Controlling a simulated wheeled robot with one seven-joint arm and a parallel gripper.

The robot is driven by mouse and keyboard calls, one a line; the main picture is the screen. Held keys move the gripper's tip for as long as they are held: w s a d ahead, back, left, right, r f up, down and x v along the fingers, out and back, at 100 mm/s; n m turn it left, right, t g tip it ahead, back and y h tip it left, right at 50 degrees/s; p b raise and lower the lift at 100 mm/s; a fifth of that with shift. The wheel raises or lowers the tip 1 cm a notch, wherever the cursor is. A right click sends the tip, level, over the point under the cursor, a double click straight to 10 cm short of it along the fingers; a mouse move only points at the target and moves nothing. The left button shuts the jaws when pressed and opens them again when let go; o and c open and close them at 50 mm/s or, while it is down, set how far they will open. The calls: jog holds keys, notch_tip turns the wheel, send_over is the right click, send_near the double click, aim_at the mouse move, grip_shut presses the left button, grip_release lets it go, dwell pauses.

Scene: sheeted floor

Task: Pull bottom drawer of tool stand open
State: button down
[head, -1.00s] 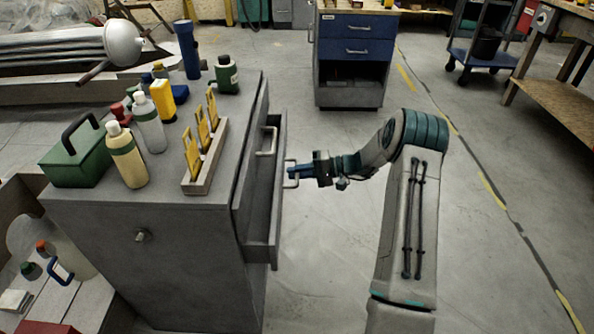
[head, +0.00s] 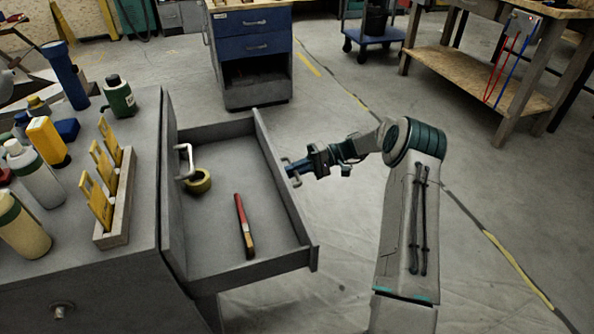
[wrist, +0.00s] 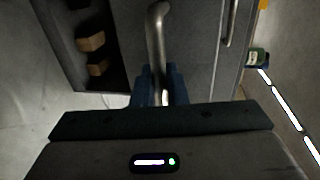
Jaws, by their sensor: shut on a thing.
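The grey tool stand (head: 105,285) stands at the left in the head view. Its lower drawer (head: 215,250) is pulled well out, with a tape roll (head: 200,181) and a red-handled brush (head: 243,225) inside. My gripper (head: 291,170) is at the outer side of the drawer front. In the wrist view, the blue fingers (wrist: 159,88) are shut around the metal drawer handle (wrist: 157,30). The upper drawer's handle (head: 183,163) shows above the open drawer, with its front close to the stand. The fingers hide the handle's near end.
Bottles (head: 38,180) and a rack of yellow items (head: 110,228) stand on the stand top. A blue-drawer cabinet (head: 252,55) stands behind, and a workbench (head: 485,85) at back right. Floor right of my arm is clear.

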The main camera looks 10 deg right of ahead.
jog(key=shift+d, duration=0.2)
jog(key=c, duration=1.6)
grip_release()
jog(key=shift+o, duration=0.2)
jog(key=shift+d, duration=0.1)
jog(key=p+v, duration=0.3)
jog(key=v, duration=1)
jog(key=shift+w+d, duration=0.2)
jog(key=shift+d, duration=0.15)
jog(key=shift+r, duration=0.1)
